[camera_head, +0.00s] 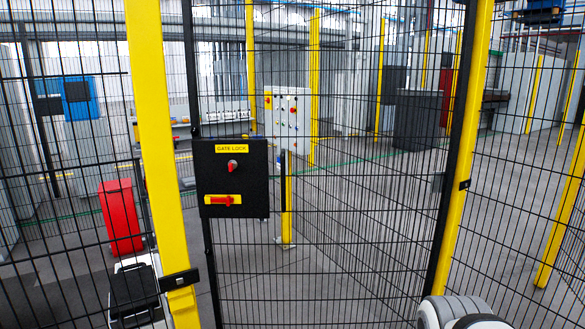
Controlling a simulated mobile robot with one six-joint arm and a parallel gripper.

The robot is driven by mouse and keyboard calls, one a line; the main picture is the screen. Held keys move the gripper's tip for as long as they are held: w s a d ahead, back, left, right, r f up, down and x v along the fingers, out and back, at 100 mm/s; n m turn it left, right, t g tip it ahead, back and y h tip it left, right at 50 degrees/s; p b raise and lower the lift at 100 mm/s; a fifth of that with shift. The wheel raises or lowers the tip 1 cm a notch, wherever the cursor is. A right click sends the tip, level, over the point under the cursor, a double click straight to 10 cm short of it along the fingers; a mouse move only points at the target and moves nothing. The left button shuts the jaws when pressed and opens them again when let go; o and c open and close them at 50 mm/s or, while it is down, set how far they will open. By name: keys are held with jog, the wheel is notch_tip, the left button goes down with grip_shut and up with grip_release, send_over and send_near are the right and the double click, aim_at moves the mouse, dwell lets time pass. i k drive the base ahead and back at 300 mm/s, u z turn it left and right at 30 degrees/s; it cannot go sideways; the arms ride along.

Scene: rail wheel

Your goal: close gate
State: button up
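The gate (330,262) is a black wire-mesh panel with a dark frame, standing between two yellow posts, the left post (152,130) and the right post (462,190). A black lock box (250,180) with a yellow "GATE LOCK" label sits at the gate's left edge, close to the left post. It has a red knob (232,165) and below it a red handle on a yellow plate (222,200). I cannot tell whether the gate is fully shut against the post. A white and grey part of my arm shows at the bottom right. My gripper is not in view.
Mesh fence panels continue on both sides. Behind the mesh are a red box (120,216), a white control cabinet (290,118) and a short yellow post (287,222). Grey floor lies open behind the gate.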

aim_at(247, 182)
jog(key=u, duration=0.35)
jog(key=i, duration=1.4)
jog(key=u, duration=0.25)
